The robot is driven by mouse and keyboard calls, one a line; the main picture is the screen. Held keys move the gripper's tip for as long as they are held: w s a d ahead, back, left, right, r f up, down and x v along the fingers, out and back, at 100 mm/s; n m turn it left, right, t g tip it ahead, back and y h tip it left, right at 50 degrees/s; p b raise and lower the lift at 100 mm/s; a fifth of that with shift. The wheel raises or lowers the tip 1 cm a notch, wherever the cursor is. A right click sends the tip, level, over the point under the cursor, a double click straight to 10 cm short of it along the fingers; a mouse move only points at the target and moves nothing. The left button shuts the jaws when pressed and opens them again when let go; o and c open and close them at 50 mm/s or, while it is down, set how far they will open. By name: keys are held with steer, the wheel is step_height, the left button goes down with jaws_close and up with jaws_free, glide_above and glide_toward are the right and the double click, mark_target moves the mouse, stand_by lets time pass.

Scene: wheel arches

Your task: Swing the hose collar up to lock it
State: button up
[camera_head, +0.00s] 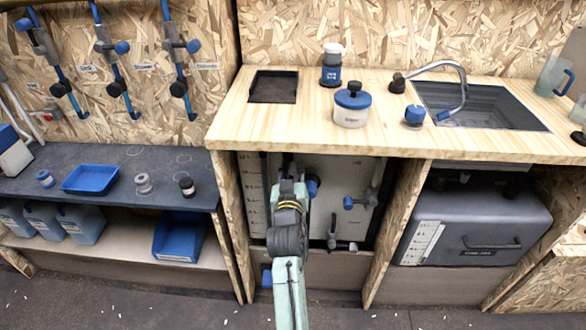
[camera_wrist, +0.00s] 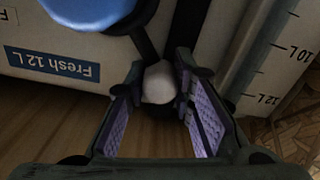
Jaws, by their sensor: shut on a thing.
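My gripper (camera_wrist: 160,78) has its purple-padded fingers around a dark piece with a pale rounded end (camera_wrist: 158,84) in the wrist view. This may be the hose collar, but the frames do not settle it. A large blue round part (camera_wrist: 92,8) is just beyond it, in front of a pale tank marked "Fresh 12 L" (camera_wrist: 52,64). In the head view my gripper (camera_head: 286,178) reaches into the left bay under the counter, against the tank (camera_head: 332,172). A blue knob (camera_head: 313,187) shows just right of it. My arm hides much of the fitting.
The wooden counter (camera_head: 225,120) overhangs the bay, with upright panels (camera_head: 397,235) on both sides. A blue-handled fitting (camera_head: 349,202) and a lower tap (camera_head: 341,245) stick out from the tank on the right. Floor in front is clear.

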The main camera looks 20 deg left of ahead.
jaws_close()
steer(key=shift+w+d+r+m+b, duration=0.15)
steer(key=shift+d+m+b, duration=0.1)
steer(key=shift+m, duration=0.25)
steer(key=shift+d+r+m+b, duration=0.15)
steer(key=shift+d+m+b, duration=0.1)
steer(key=shift+m, duration=0.25)
steer(key=o, duration=0.8)
jaws_free()
steer(key=v, duration=1.2)
steer(key=shift+r, duration=0.1)
